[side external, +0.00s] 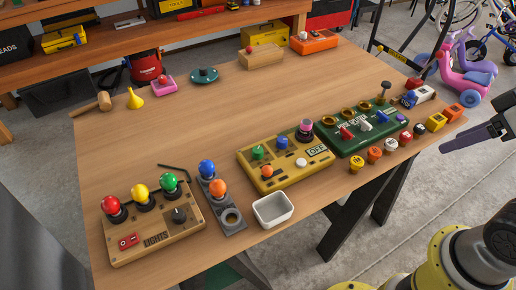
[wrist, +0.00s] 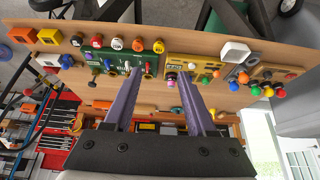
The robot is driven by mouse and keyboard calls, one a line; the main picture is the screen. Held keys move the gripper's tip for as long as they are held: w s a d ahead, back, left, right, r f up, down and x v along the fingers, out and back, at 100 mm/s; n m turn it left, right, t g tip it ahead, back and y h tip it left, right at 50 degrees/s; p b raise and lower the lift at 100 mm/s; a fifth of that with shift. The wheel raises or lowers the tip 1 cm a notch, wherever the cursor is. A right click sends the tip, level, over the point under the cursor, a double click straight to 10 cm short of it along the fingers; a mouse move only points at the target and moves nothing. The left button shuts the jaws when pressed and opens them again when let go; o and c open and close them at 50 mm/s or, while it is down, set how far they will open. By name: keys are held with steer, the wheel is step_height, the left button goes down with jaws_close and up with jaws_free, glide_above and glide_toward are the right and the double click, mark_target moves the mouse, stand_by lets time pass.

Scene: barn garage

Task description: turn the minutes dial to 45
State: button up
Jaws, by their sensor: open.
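The yellow box (side external: 285,165) has a small display (side external: 318,151) and a pink-topped dark knob (side external: 305,130) at its back right corner. I take this knob for the minutes dial, but I cannot read its label or the display digits. The box's other controls include a green knob (side external: 257,152), a blue knob (side external: 281,142) and an orange knob (side external: 267,172). In the wrist view the yellow box (wrist: 196,68) and the pink-topped knob (wrist: 171,77) show beyond my fingers. My gripper (wrist: 158,72) is open and empty. In the side view its purple fingers (side external: 475,138) are right of the table, apart from the box.
A green panel (side external: 362,132) with levers stands right of the box. A white tray (side external: 273,209), a lamp strip (side external: 221,202) and a wooden lights box (side external: 153,230) stand left. Several small coloured buttons line the front edge. The table's (side external: 190,120) middle is mostly clear.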

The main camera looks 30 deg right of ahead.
steer(key=shift+o, duration=0.4)
steer(key=shift+s+n, duration=0.1)
steer(key=shift+n, duration=0.4)
steer(key=w+a+r+n, duration=0.2)
steer(key=w+r+n, duration=0.6)
steer(key=w+r, duration=0.2)
steer(key=n+g, duration=0.5)
steer(key=n, duration=0.5)
glide_above(257, 150)
step_height(257, 150, down, 19)
step_height(257, 150, down, 13)
steer(key=shift+r, duration=0.1)
